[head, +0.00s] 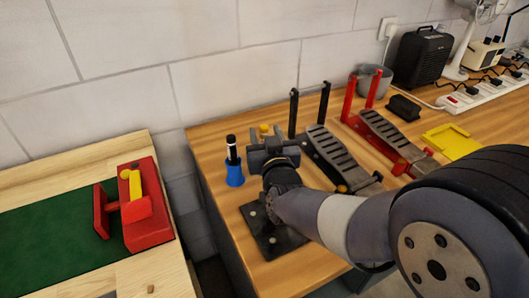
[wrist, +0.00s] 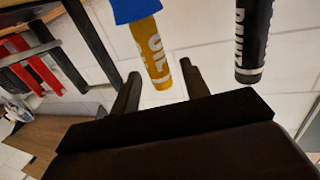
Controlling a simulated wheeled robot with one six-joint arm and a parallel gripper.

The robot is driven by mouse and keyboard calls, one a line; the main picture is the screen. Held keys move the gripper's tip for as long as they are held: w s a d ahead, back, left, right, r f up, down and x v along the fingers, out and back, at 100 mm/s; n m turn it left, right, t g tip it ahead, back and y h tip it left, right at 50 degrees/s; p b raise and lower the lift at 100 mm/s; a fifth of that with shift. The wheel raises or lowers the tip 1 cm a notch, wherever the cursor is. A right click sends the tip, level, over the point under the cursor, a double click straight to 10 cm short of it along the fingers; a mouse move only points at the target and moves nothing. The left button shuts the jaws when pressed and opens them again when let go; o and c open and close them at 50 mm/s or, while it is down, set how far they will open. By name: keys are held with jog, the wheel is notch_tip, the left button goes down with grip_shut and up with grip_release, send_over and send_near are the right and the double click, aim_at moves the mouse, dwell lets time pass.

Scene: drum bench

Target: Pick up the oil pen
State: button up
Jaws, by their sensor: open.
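The oil pen is yellow with "OIL" lettering. In the wrist view, where the scene looks upside down, the oil pen (wrist: 152,52) stands in a blue holder (wrist: 135,9). In the head view only the top of the oil pen (head: 264,129) shows behind my gripper (head: 274,148); its lower part is hidden. In the wrist view the two fingers of my gripper (wrist: 162,88) are apart, and the pen appears in line with the gap between them. I cannot tell whether the pen is between the fingertips or just beyond them.
A black pen (head: 232,149) stands in a blue holder (head: 234,175) to the left of my gripper. A black pedal (head: 335,155) and a red-framed pedal (head: 385,132) are to the right. A red vise (head: 145,205) is on the left bench.

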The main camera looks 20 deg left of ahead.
jog(key=shift+x, duration=0.8)
jog(key=c, duration=0.7)
jog(key=shift+c, duration=0.2)
jog(key=shift+r, duration=0.15)
